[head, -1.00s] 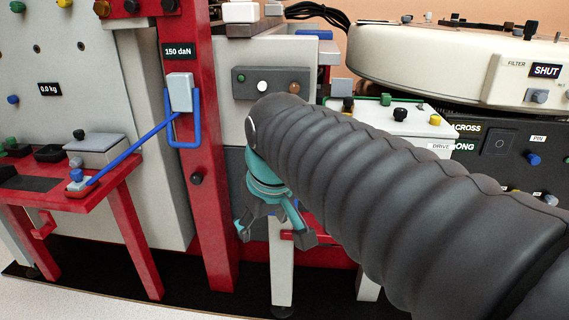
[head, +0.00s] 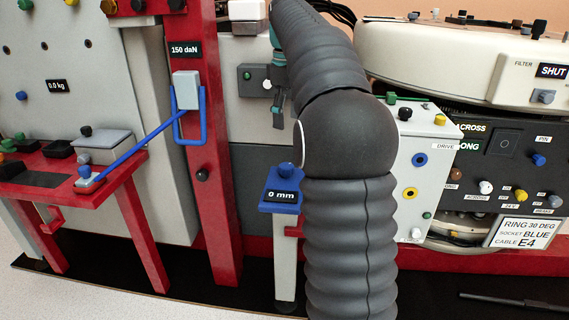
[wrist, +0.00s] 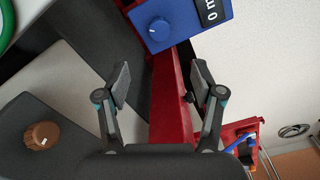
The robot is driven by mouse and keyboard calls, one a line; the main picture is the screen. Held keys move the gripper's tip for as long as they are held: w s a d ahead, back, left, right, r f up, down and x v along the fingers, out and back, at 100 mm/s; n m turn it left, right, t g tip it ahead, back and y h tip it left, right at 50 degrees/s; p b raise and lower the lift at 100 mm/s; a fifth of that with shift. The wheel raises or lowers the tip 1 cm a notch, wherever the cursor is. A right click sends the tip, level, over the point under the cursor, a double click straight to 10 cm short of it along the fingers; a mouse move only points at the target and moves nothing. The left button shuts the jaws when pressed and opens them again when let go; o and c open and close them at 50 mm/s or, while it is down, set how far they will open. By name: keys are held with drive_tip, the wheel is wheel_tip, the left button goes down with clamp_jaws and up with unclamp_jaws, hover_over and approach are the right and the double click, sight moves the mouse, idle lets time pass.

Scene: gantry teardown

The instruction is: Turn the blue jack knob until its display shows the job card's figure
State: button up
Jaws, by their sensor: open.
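The blue jack (head: 268,206) stands on a pale leg in the head view. Its blue knob (head: 285,170) is on top and its display (head: 282,196) reads 0 mm. In the wrist view the knob (wrist: 159,28) shows a white mark, on the blue plate beside the partly cut-off display (wrist: 210,12). My gripper (wrist: 160,82) is open and empty. The knob lies beyond its fingertips, apart from them. In the head view my arm partly hides the gripper, which is above the jack. A card (head: 522,233) reads RING 30 DEG, SOCKET BLUE, CABLE E4; no mm figure is visible.
A red post (head: 207,190) with a blue lever (head: 140,150) and a 150 daN display stands left of the jack. A grey control box (head: 249,88) is behind my gripper; a brown knob (wrist: 42,136) shows in the wrist view. A white drive box (head: 418,180) is right of my arm.

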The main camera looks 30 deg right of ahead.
sight(287, 166)
wheel_tip(287, 166, down, 14)
drive_tip(key=b, duration=0.4)
drive_tip(key=shift+r, duration=0.15)
drive_tip(key=c, duration=1.1)
